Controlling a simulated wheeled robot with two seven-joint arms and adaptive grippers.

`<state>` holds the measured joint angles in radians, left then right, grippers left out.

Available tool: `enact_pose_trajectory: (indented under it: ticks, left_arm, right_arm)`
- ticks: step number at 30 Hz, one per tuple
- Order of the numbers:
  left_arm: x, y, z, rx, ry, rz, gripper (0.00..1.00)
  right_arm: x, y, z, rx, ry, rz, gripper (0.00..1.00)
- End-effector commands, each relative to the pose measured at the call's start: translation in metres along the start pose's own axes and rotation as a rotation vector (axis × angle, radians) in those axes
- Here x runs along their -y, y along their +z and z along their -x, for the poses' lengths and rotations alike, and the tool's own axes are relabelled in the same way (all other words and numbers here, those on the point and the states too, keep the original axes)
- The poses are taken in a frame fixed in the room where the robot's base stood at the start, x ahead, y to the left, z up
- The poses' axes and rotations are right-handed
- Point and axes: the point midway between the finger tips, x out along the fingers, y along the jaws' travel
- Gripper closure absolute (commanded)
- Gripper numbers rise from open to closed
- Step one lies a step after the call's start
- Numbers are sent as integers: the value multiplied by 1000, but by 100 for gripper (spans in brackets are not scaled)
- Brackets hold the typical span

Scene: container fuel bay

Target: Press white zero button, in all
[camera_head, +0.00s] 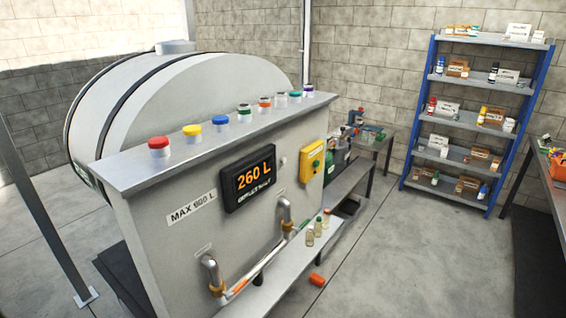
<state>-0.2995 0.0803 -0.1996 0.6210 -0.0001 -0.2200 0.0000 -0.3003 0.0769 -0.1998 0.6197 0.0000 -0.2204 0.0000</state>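A dark display (249,177) on the front of the grey cabinet (190,250) reads "260 L" in orange, with smaller white text below that I cannot read. A small pale round spot (283,161) shows on the panel between the display and a yellow box (311,161); it may be the white button, but it is too small to be sure. Neither of my grippers is in view.
Several coloured-lid jars, including a red one (159,147), line the cabinet top. Pipes (285,215) and a low shelf (290,270) with small bottles stick out in front. An orange object (317,280) lies on the floor. Blue-framed shelves (470,112) stand behind right; mid-right floor is clear.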

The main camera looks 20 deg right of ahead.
Motion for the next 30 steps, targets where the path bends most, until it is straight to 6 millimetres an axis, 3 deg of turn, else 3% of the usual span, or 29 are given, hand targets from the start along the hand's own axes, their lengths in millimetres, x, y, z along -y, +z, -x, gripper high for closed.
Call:
enact_pose_trajectory:
  ticks: [8,30]
  left_arm:
    - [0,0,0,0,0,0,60]
    - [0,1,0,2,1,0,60]
  right_arm:
    - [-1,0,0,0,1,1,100]
    - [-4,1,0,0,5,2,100]
